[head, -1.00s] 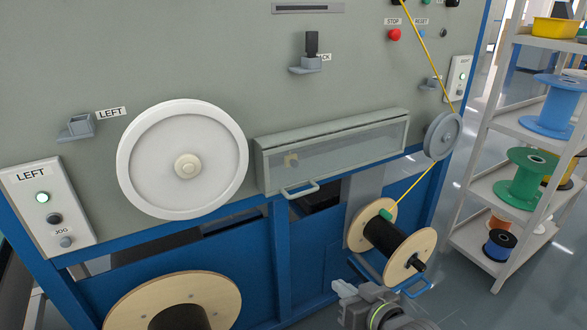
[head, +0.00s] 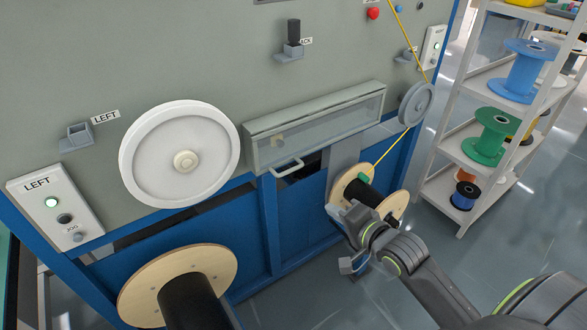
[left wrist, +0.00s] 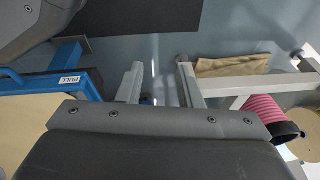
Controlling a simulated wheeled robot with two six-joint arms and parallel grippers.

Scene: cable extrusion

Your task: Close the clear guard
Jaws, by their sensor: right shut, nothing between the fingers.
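The clear guard (head: 320,128) is a long see-through panel in a grey frame on the machine's front. It appears to lie over its box, with a pale handle (head: 287,167) at its lower left edge. A small yellowish part shows behind the panel. My right gripper (head: 336,213) is shut and empty, below and right of the handle and apart from it, in front of the small spool. My left gripper (left wrist: 160,80) is outside the head view. In the left wrist view its two fingers stand apart with nothing between them.
A white wheel (head: 180,155) is left of the guard and a smaller grey pulley (head: 416,104) right of it. A yellow cable (head: 390,148) runs to the small wooden spool (head: 354,186). A large spool (head: 150,290) stands below. A shelf (head: 470,160) holds coloured spools at right.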

